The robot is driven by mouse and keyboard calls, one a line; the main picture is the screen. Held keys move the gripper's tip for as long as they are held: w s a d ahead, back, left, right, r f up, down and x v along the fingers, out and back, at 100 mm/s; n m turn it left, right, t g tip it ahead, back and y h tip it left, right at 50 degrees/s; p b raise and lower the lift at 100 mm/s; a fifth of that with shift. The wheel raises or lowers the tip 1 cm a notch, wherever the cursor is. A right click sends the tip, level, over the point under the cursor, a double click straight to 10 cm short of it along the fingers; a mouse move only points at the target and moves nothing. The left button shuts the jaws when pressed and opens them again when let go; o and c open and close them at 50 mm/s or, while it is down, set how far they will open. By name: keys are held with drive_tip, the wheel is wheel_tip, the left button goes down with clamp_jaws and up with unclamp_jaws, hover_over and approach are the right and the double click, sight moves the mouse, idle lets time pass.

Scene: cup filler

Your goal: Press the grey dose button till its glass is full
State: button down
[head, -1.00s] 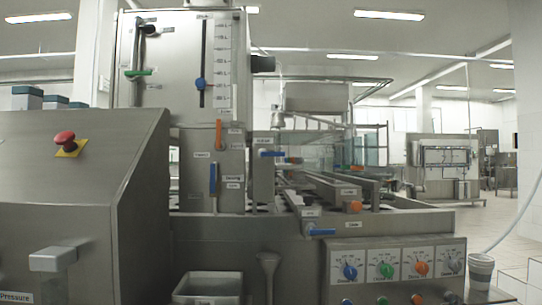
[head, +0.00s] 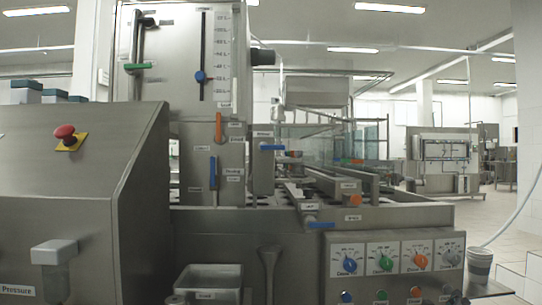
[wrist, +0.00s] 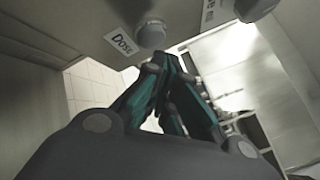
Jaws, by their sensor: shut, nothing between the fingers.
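A round grey button (wrist: 151,34) beside a "Dose" label sits on the metal panel in the wrist view. My gripper (wrist: 170,62) is shut and empty, its fingertips just below the button in the picture. I see no clear contact. In the head view, the front panel has a row of blue, green, orange and grey knobs, with the grey knob (head: 450,252) at the right end. Small buttons lie below the knobs, partly cut by the frame's lower edge. My gripper is not in the head view. I cannot make out the grey button's glass or its level.
A second round grey part (wrist: 253,8) is on the panel at the wrist view's top. A grey cup-like holder (head: 479,262) stands right of the knob panel. A red stop button (head: 65,132) is on the left cabinet. A metal tray (head: 208,278) sits low in front.

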drive_tip(key=s+p, duration=0.1)
drive_tip(key=s, duration=0.5)
drive_tip(key=shift+d, duration=0.25)
idle(0.4)
drive_tip(key=shift+a, duration=0.1)
idle(2.0)
